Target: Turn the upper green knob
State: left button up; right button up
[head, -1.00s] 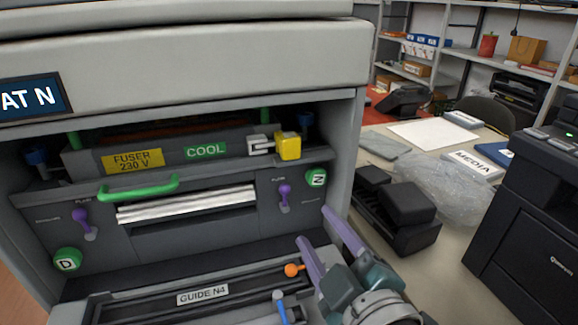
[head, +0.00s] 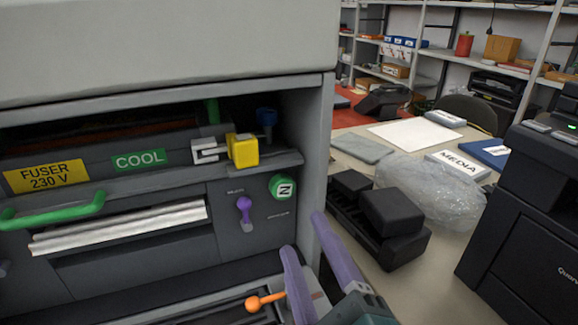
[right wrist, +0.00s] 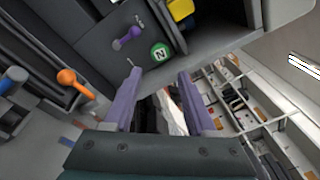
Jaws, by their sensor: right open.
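The upper green knob (head: 283,187), marked with a letter, sits on the grey panel inside the printer, right of a purple lever (head: 244,210). It also shows in the right wrist view (right wrist: 161,52), ahead of the fingers and a little above them. My right gripper (head: 306,232) is open and empty, with its two purple fingers below and to the right of the knob, apart from it. In the right wrist view the fingers (right wrist: 160,82) are spread wide with nothing between them. The lower green knob is outside the head view. My left gripper is not in view.
A yellow block (head: 243,150) on a latch sits above the knob. The printer's right side wall (head: 305,150) stands close to my fingers. An orange-tipped lever (head: 265,301) lies below. Black parts (head: 395,222) and a plastic bag (head: 430,197) lie on the table at right.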

aim_at(284, 191)
pick_arm(q)
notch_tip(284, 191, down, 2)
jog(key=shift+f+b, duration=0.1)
jog(key=shift+b, duration=0.95)
pick_arm(e)
jog(key=w, duration=0.3)
jog(key=w+a, duration=0.1)
jog(key=w, duration=0.5)
jog(key=shift+w+a, duration=0.25)
jog(key=shift+a, duration=0.15)
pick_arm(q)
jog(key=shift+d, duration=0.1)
pick_arm(e)
grip_shut()
